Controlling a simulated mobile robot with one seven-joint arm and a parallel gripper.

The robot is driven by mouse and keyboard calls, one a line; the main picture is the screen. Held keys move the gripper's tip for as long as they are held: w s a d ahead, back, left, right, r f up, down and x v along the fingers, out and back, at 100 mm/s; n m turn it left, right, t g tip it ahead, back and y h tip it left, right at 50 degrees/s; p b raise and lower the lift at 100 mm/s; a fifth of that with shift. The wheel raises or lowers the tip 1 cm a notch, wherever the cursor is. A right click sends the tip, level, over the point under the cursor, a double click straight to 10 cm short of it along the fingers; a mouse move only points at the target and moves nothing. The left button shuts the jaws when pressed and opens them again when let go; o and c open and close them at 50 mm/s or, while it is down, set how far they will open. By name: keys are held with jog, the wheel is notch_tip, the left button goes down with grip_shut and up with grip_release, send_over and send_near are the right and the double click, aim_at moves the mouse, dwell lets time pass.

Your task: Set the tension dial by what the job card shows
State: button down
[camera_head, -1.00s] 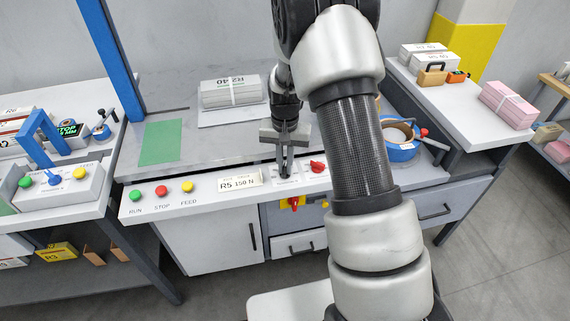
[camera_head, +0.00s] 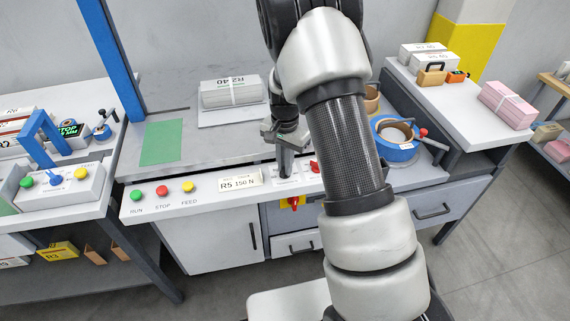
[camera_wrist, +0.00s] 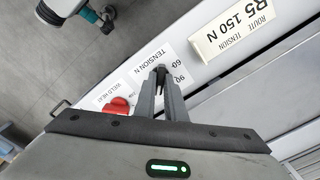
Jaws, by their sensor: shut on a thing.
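The job card (camera_head: 240,181) stands on the white front panel and reads R5 150 N; in the wrist view (camera_wrist: 234,30) it also shows the words ROUTE TENSION. My gripper (camera_head: 285,170) points down at the panel to the right of the card. In the wrist view my gripper (camera_wrist: 161,72) is shut on the small dark tension dial (camera_wrist: 160,69). The dial's white label (camera_wrist: 152,58) reads TENSION N, with 60 and 90 visible. The fingers hide much of the dial and scale, so its setting cannot be read.
A red weld heat knob (camera_wrist: 117,106) sits close beside the dial. Green, red and yellow buttons (camera_head: 162,190) are at the panel's left. A red-and-yellow switch (camera_head: 293,203) is below the panel. A blue tape roll (camera_head: 396,150) stands to the right.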

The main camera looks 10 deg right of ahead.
jog(key=c, duration=1.8)
grip_release()
jog(key=shift+r+p, duration=0.95)
jog(key=shift+r, duration=7.8)
